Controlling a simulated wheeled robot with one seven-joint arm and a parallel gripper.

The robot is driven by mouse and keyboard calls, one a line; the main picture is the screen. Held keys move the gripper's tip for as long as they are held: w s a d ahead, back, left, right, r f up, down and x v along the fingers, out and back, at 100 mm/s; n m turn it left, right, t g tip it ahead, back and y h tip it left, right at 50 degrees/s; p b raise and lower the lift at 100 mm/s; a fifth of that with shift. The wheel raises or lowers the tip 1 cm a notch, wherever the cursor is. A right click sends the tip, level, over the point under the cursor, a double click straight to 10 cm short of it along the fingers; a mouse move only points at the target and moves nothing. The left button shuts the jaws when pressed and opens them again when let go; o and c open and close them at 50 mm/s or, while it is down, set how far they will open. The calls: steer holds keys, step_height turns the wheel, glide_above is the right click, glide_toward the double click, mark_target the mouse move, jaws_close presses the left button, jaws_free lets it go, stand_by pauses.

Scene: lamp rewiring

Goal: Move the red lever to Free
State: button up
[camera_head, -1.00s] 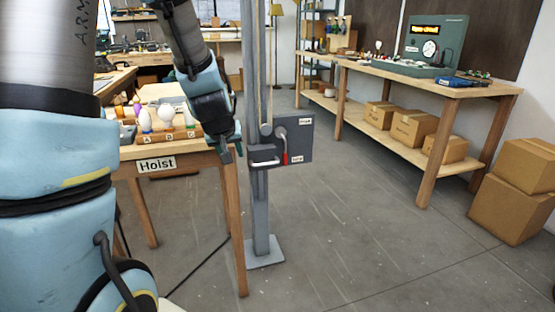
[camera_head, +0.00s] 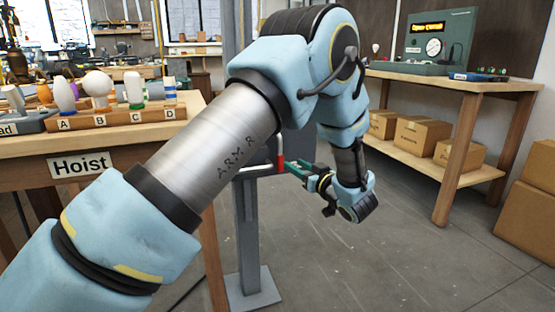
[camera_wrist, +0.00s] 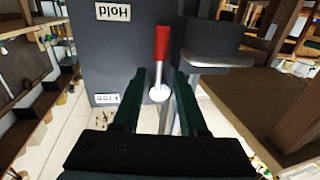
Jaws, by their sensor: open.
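The red lever (camera_head: 280,150) is on the grey hoist post, partly hidden behind my arm in the head view. In the wrist view the red lever (camera_wrist: 161,42) has a red grip, a metal rod and a pale round end. Its red end points toward the "Hold" label (camera_wrist: 113,12), which appears upside down. Another label (camera_wrist: 107,99), upside down and probably "Free", is on the same dark plate (camera_wrist: 115,55). My gripper (camera_wrist: 158,75) is open, its green fingers on either side of the lever's rod in the picture. In the head view my gripper (camera_head: 290,167) is beside the lever; contact is unclear.
The "Hoist" table (camera_head: 150,138) with a bulb rack (camera_head: 130,117) stands at left. A workbench (camera_head: 455,84) and cardboard boxes (camera_head: 530,205) are at right.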

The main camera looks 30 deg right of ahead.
mark_target(282, 157)
steer(key=w, duration=0.9)
steer(key=shift+w+a+b, duration=0.1)
steer(key=shift+a+b, duration=0.2)
steer(key=shift+b, duration=0.1)
jaws_close()
stand_by(0.9)
